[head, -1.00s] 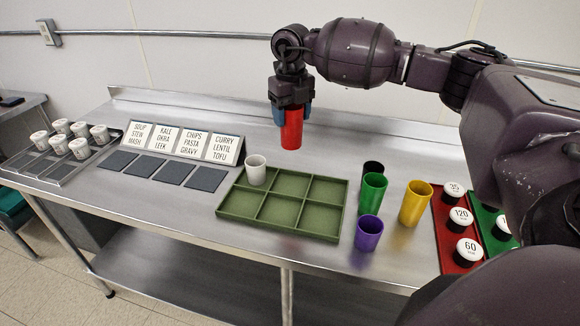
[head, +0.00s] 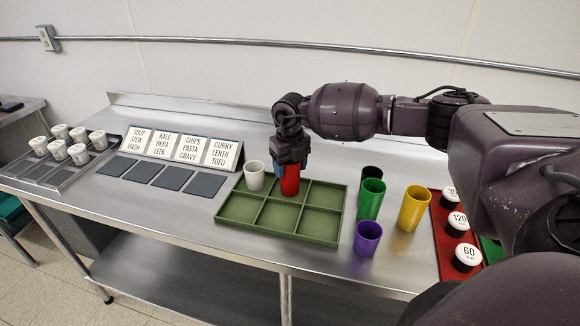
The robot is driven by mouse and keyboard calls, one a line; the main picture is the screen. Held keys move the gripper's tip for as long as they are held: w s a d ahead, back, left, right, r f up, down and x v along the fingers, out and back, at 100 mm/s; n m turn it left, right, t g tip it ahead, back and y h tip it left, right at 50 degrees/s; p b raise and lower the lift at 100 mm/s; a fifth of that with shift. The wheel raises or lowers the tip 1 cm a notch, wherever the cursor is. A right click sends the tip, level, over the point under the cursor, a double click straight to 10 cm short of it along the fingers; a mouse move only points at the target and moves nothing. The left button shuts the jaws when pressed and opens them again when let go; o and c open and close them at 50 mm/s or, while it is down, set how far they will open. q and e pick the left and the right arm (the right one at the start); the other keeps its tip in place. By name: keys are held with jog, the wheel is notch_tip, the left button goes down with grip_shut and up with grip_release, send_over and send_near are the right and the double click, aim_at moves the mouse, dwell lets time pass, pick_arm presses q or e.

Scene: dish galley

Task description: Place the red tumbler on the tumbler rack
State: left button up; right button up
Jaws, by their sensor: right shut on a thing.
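The red tumbler (head: 290,182) is upright in my right gripper (head: 291,168), which is shut on its upper part. It is at the back middle compartment of the green tumbler rack (head: 268,236); I cannot tell whether its base touches the rack floor. A white tumbler (head: 254,175) stands in the back left compartment, just left of the red one. The other compartments look empty. My left gripper is not in view.
Right of the rack stand a purple tumbler (head: 367,238), a green tumbler (head: 371,199), a yellow tumbler (head: 413,208) and a black tumbler (head: 372,172). Label cards (head: 178,147), dark pads (head: 173,178) and a tray of white cups (head: 62,178) are left. Round-topped jars (head: 467,254) stand far right.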

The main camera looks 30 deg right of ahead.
jog(key=shift+f, duration=0.3)
jog(key=o, duration=0.9)
jog(key=shift+r, duration=0.1)
jog(key=shift+r, duration=6.1)
